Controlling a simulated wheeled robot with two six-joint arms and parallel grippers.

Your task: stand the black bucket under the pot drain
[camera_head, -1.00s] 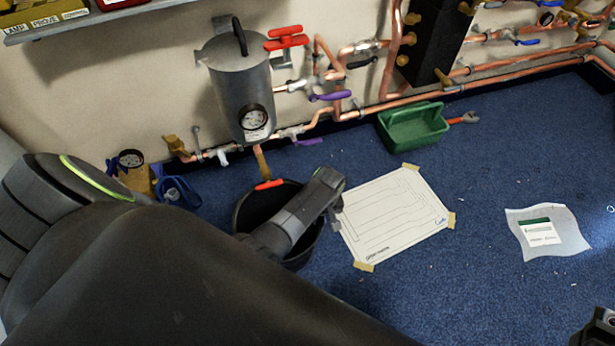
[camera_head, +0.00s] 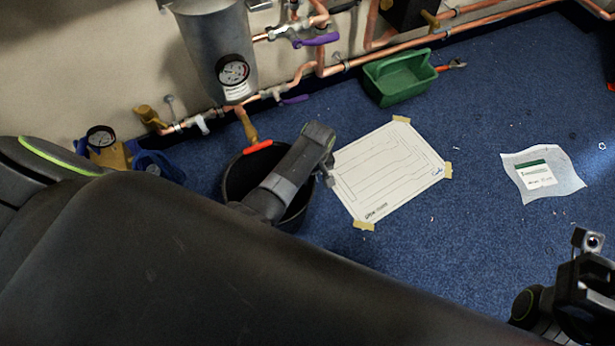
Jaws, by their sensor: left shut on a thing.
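The black bucket (camera_head: 237,183) stands on the blue floor, apparently upright, below the grey pot (camera_head: 212,50). The pot drain, a brass-coloured spout with a red lever (camera_head: 258,146), hangs at the bucket's back rim and overlaps its opening in the picture. My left gripper (camera_head: 328,178) is at the bucket's right rim and is shut on it; its wrist crosses over the opening and hides part of the bucket. My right gripper (camera_head: 588,250) shows at the lower right edge, away from the bucket; its fingertips are not clear.
Copper pipes (camera_head: 460,22) run along the wall. A green tray (camera_head: 400,88) stands at the back. A taped drawing sheet (camera_head: 385,170) lies right of the bucket, and a clear packet (camera_head: 542,174) farther right. A gauge and blue items (camera_head: 158,166) lie left of the bucket.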

